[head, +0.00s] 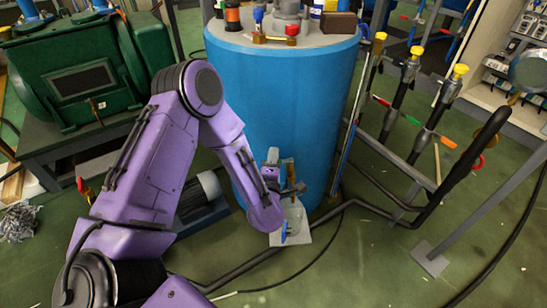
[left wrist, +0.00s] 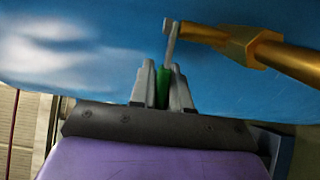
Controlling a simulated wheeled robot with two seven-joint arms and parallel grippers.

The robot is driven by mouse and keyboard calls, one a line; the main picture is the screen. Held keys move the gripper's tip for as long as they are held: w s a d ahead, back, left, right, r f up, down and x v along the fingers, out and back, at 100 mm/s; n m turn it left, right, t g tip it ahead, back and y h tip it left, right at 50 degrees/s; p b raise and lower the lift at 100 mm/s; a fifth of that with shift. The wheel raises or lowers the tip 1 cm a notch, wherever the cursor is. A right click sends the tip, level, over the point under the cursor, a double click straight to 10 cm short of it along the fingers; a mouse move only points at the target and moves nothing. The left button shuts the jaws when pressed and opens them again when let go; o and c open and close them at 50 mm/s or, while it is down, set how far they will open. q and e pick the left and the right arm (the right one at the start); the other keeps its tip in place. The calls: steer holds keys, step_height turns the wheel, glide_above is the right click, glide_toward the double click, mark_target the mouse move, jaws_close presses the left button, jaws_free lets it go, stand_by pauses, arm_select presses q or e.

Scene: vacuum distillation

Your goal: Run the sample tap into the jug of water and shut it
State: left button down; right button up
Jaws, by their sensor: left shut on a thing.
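My left gripper (head: 273,157) is low in front of the blue tank (head: 285,110). In the left wrist view its two grey fingers (left wrist: 163,70) are shut on a green handle grip (left wrist: 163,88). A thin grey lever (left wrist: 171,43) runs from there up to the brass sample tap (left wrist: 250,45). The tap's brass body also shows beside the gripper in the head view (head: 289,170). A clear jug (head: 295,213) stands below the tap, partly hidden by my wrist. I cannot make out its water level or any flow. My right gripper is not in view.
The jug is on a pale plate (head: 300,238) on the green floor. A dark pipe (head: 345,204) runs close to the right. A green machine (head: 85,75) stands at left, a grey motor (head: 199,192) behind my arm. Yellow-topped valves (head: 410,65) stand at right.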

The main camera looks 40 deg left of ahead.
arm_select(q)
steer(key=shift+s+d+n+g+y, duration=0.1)
steer(key=shift+s+n+g+y, duration=0.1)
steer(key=shift+n+g+y, duration=0.3)
steer(key=shift+s+d+n+g+y, duration=0.15)
steer(key=shift+n+g+y, duration=0.2)
steer(key=shift+y, duration=0.25)
steer(key=c, duration=1.2)
jaws_free()
steer(key=p+v, duration=0.1)
steer(key=v, duration=0.9)
steer(key=shift+s+d, duration=0.1)
steer(key=shift+s, duration=0.15)
